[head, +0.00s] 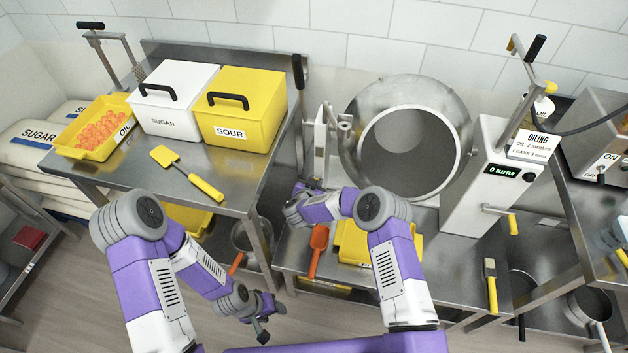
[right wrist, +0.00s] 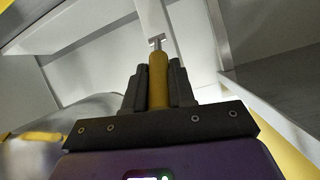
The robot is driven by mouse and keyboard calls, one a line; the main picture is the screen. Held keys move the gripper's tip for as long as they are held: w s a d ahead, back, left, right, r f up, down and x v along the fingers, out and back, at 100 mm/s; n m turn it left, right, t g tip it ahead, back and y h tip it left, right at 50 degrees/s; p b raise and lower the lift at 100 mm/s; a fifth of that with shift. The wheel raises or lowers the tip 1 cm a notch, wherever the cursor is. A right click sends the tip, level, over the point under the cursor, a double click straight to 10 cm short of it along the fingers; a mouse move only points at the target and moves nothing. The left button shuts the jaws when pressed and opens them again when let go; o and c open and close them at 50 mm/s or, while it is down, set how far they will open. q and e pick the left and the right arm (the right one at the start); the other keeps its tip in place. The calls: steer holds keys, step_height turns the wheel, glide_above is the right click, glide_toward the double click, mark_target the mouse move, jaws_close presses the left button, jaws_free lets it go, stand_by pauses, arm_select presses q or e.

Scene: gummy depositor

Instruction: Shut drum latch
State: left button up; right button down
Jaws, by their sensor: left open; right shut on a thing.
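The metal drum (head: 350,150) stands behind the right bench with its round mouth facing me and uncovered. A pale upright piece with metal fittings (head: 320,140) is at the drum's left side; I cannot tell whether it is the latch. My right gripper (head: 294,192) is low at the drum's left, its fingers mostly hidden in the head view. In the right wrist view my right gripper (right wrist: 158,85) is shut on a yellow handle (right wrist: 158,75) with a short metal rod at its far end. My left gripper (head: 264,322) is open and empty, low in front of the benches.
The white machine post (head: 482,185) with a "0 turns" display stands right of the drum. A yellow tray (head: 352,243) and an orange scoop (head: 317,240) lie below my right arm. The left table holds a yellow SOUR bin (head: 260,100), a white SUGAR bin (head: 160,115) and a yellow spatula (head: 205,187).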

steer(key=shift+w+d+r+g+y+p, duration=0.1)
steer(key=shift+w+r+g+y+p, duration=0.3)
steer(key=shift+g+p, duration=0.5)
steer(key=shift+r, duration=0.1)
steer(key=c, duration=0.9)
jaws_free()
steer(key=shift+c, duration=0.2)
steer(key=p+v, duration=0.2)
steer(key=v, duration=0.5)
steer(key=shift+s, duration=0.25)
steer(key=shift+r, duration=0.1)
